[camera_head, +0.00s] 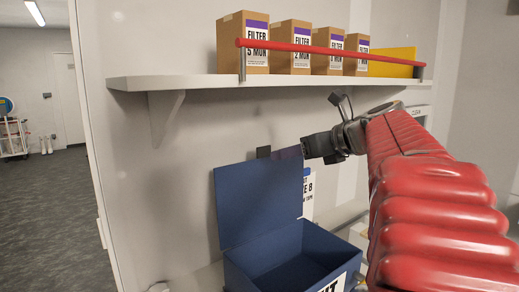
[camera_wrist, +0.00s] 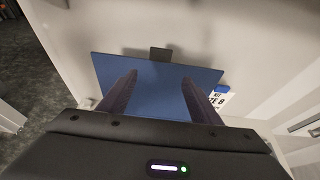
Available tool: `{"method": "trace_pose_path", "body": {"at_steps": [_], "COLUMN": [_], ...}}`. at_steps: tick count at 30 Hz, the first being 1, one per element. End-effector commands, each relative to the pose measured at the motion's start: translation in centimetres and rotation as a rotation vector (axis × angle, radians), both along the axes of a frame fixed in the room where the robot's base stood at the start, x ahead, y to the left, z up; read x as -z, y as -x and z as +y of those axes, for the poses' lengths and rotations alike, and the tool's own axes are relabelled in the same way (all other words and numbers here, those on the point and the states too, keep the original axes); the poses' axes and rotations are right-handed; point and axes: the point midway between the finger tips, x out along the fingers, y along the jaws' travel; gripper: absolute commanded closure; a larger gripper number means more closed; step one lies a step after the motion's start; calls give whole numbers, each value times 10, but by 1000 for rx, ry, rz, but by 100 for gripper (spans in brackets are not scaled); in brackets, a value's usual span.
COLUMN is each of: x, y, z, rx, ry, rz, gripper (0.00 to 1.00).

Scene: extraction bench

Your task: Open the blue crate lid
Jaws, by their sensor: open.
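The blue crate (camera_head: 262,258) stands at the lower middle of the head view, and its dark inside shows. Its blue lid (camera_head: 255,205) stands raised, nearly upright, at the crate's back, near the wall. The lid also shows in the wrist view (camera_wrist: 158,95), ahead of my fingers. My gripper (camera_head: 278,153) is above the lid's upper right part. In the wrist view my two fingers (camera_wrist: 160,85) are wide apart with nothing between them. They overlap the lid in that view; I cannot tell whether they touch it.
A white shelf (camera_head: 190,82) above holds several filter boxes (camera_head: 242,45) and a yellow bin (camera_head: 392,62), behind a red rail (camera_head: 325,49). A white label (camera_head: 308,195) is right of the lid. Open floor lies left.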

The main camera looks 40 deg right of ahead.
Motion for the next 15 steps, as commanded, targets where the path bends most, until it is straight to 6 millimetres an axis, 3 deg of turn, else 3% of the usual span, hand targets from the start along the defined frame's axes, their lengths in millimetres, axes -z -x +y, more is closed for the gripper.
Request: {"method": "trace_pose_path", "body": {"at_steps": [7,15], "x": [-1,0], "y": [32,42], "z": [-1,-1], "rx": [3,0], "ry": [0,-1], "rz": [-1,0], "gripper": [42,42]}}
